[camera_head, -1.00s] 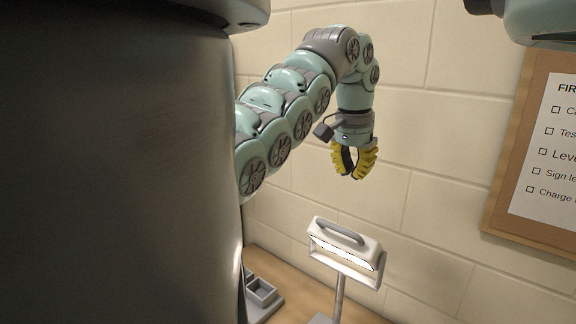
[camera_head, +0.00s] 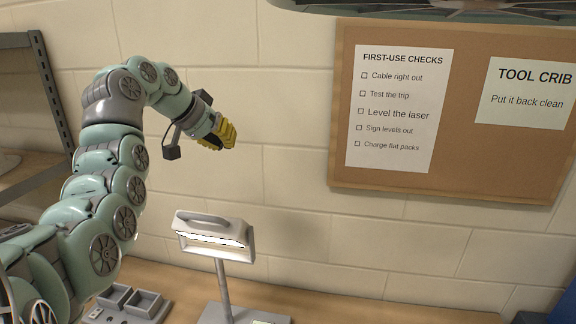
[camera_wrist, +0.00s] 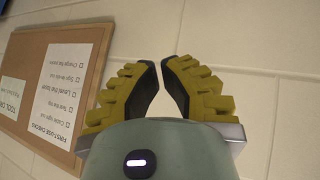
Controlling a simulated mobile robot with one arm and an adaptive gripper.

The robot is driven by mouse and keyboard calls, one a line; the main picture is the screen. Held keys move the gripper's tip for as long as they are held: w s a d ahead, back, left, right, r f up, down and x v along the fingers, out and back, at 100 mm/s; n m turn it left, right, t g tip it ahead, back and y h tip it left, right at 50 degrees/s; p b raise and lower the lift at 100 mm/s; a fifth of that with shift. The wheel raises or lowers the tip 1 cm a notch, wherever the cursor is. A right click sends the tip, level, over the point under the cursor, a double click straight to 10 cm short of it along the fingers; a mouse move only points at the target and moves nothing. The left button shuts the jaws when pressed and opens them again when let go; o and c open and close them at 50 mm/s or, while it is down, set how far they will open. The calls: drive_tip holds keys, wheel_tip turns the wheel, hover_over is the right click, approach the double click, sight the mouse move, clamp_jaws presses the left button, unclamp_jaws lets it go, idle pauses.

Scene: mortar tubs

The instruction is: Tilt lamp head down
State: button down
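The lamp has a white box-shaped head (camera_head: 212,236) with a grey handle bar on top and a lit strip along its front. The head sits on a grey post (camera_head: 224,290) above a flat base (camera_head: 245,316) on the wooden bench. My gripper (camera_head: 230,138), with yellow ribbed fingers, is in the air above the lamp head and apart from it, pointing right and slightly down. In the wrist view my gripper (camera_wrist: 160,65) has its fingertips almost together with nothing between them. The lamp does not show in the wrist view.
A grey compartment tray (camera_head: 130,303) stands left of the lamp on the bench (camera_head: 340,306). A cork board (camera_head: 480,165) with papers hangs on the block wall. A dark shelf rack (camera_head: 48,90) is at left.

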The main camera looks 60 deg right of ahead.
drive_tip(key=h, duration=0.1)
drive_tip(key=n+t+h+p, duration=0.1)
drive_tip(key=t+h+p, duration=0.15)
drive_tip(key=t, duration=0.35)
hover_over(209, 230)
drive_tip(key=s+a, duration=0.1)
drive_tip(key=a, duration=0.1)
drive_tip(key=shift+f, duration=3.65)
drive_tip(key=p+x, duration=0.4)
drive_tip(key=x, duration=0.2)
drive_tip(key=shift+d+p, duration=0.1)
drive_tip(key=shift+p, duration=0.25)
drive_tip(key=shift+s+a+f+p, duration=0.25)
drive_tip(key=shift+a+p, duration=0.25)
drive_tip(key=shift+p, duration=0.15)
drive_tip(key=shift+s+a+f+p, duration=0.15)
drive_tip(key=shift+a+f+p, duration=0.05)
drive_tip(key=shift+a+p, duration=0.35)
drive_tip(key=shift+s+h+p, duration=0.2)
drive_tip(key=shift+h+p, duration=0.05)
drive_tip(key=shift+p, duration=0.9)
drive_tip(key=shift+a+f+p, duration=0.35)
drive_tip(key=shift+a+p, duration=0.05)
drive_tip(key=shift+p, duration=0.5)
drive_tip(key=shift+a+f, duration=0.15)
drive_tip(key=shift+f, duration=0.1)
